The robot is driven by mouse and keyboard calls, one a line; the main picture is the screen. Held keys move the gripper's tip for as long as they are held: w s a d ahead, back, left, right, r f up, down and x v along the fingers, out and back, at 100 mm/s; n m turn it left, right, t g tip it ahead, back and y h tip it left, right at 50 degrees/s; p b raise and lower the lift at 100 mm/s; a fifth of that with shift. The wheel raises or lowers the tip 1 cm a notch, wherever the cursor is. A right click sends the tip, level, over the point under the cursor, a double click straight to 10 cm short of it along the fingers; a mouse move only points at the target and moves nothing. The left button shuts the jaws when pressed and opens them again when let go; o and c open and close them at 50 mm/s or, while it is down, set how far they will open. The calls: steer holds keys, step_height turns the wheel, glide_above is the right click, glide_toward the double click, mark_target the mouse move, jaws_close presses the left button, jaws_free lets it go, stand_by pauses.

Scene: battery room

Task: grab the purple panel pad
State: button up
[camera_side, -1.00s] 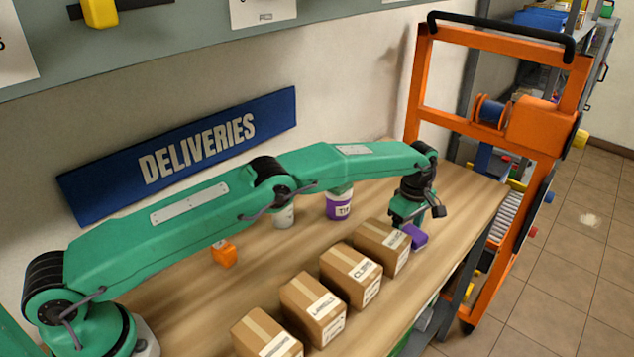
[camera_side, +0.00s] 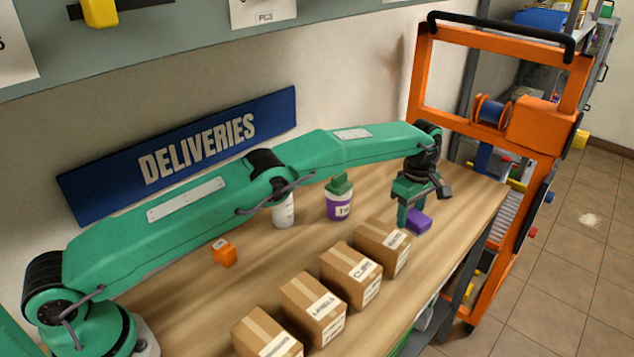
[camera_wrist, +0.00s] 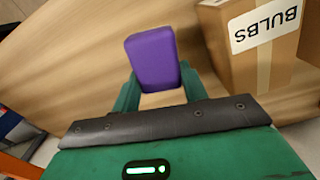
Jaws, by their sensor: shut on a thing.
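The purple panel pad (camera_side: 418,223) is a small block at the right part of the bench, just beyond the last carton. My gripper (camera_side: 409,213) is above and around it, shut on the pad. In the wrist view the pad (camera_wrist: 152,58) sits between my two green fingers (camera_wrist: 159,84), its far end reaching past them. The pad appears a little above the bench top. Its inner end is partly hidden by the fingers.
A row of cartons lines the bench front; the nearest, BULBS (camera_side: 383,245), is beside the pad and also shows in the wrist view (camera_wrist: 252,45). An orange trolley (camera_side: 421,90) is at right.

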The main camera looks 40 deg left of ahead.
mark_target(410, 212)
steer(key=shift+r, duration=2.45)
